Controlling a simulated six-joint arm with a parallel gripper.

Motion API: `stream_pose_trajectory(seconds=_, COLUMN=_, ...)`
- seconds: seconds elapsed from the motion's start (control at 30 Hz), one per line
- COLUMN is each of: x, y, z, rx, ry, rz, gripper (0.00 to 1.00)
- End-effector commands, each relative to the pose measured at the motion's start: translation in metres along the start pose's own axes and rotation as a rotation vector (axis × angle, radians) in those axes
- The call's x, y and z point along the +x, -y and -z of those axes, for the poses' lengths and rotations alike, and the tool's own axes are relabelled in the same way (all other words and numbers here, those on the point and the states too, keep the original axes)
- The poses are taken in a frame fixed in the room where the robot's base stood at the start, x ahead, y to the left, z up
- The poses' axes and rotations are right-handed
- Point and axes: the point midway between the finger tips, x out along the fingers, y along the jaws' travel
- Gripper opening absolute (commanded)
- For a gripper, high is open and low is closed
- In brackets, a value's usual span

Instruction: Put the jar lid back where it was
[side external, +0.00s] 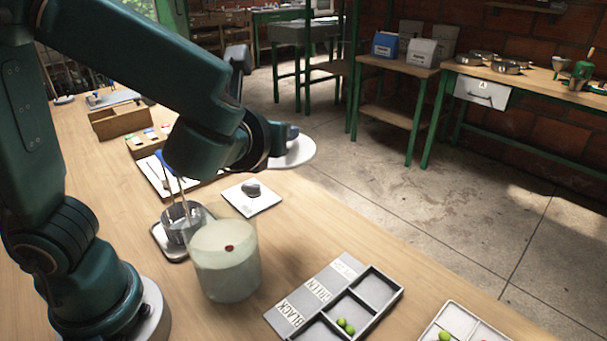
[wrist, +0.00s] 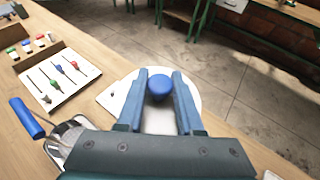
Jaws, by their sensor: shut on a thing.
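The jar lid (wrist: 208,96) is a white disc with a blue knob (wrist: 159,83). My gripper (wrist: 160,80) has its two blue fingers on either side of the knob and holds the lid. In the side view the lid (side external: 297,153) is held level in the air, out near the table's far right edge. The cloudy, see-through jar (side external: 226,262) stands on the table, nearer the camera than my gripper. Its top is uncovered, and a small red thing shows in it.
A white square plate (side external: 266,204) bears a grey lump. A divided grey tray (side external: 375,312) with green berries lies right of the jar. A wooden box (side external: 115,124) is farther back.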

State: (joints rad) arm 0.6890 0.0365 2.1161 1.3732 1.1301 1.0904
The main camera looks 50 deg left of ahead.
Motion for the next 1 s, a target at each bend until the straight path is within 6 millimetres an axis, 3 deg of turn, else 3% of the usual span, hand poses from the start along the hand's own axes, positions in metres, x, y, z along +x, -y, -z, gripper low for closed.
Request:
stream_pose_trajectory(seconds=0.17, x=-0.011, y=-0.018, z=0.003, rx=0.023, ry=0.001, rz=0.058, gripper=0.0)
stream_pose_trajectory(seconds=0.37, x=-0.009, y=-0.028, z=0.009, rx=0.031, ry=0.0, rz=0.073, gripper=0.0)
stream_pose_trajectory(seconds=0.57, x=-0.006, y=-0.048, z=-0.021, rx=-0.011, ry=0.006, rz=0.012, gripper=0.0)
stream_pose_trajectory(seconds=0.8, x=-0.019, y=-0.034, z=-0.053, rx=0.055, ry=0.007, rz=0.161, gripper=0.0)
stream_pose_trajectory(seconds=1.0, x=-0.026, y=-0.017, z=-0.054, rx=0.107, ry=0.002, rz=0.268, gripper=0.0)
